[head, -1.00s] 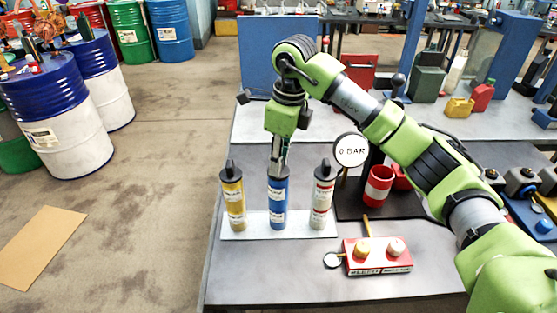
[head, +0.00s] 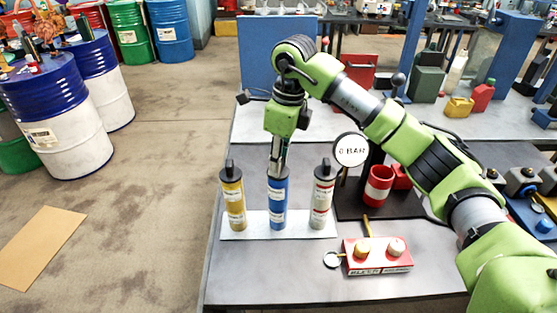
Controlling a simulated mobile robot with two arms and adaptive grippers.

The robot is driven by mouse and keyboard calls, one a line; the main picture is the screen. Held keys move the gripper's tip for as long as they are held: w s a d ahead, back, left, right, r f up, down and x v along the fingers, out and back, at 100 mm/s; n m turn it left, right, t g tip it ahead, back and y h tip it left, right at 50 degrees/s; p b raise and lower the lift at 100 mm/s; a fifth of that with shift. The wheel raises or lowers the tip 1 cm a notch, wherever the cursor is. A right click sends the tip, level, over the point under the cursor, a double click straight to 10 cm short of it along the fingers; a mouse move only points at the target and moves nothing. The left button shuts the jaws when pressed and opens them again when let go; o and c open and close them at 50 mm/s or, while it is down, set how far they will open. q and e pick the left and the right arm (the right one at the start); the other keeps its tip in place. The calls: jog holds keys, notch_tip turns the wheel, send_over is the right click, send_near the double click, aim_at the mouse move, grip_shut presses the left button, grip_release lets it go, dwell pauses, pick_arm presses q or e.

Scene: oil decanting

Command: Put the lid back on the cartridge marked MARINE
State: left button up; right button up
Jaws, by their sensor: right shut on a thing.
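Three cartridges stand upright in a row on a pale plate (head: 250,231): a yellow one (head: 234,205), a blue one (head: 277,210) and a grey-white one (head: 322,205). Their labels are too small to read, so I cannot tell which is marked MARINE. The yellow and grey-white ones wear dark lids with upright grips. My right gripper (head: 278,168) points straight down at the top of the blue cartridge, shut on what seems to be its lid. The fingers hide most of the lid, and I cannot tell whether it is fully seated. My left gripper is not in view.
A red box with two knobs (head: 377,262) stands in front right of the plate. A round sign reading 0 BAR (head: 351,150) and a red-and-white cup (head: 379,186) stand on a dark mat to the right. The table's front left is clear.

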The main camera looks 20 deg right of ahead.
jog(key=shift+f, duration=0.15)
dwell(0.5)
jog(key=o, duration=1.3)
jog(key=shift+r+p, duration=2.15)
jog(key=shift+r, duration=1.4)
grip_shut()
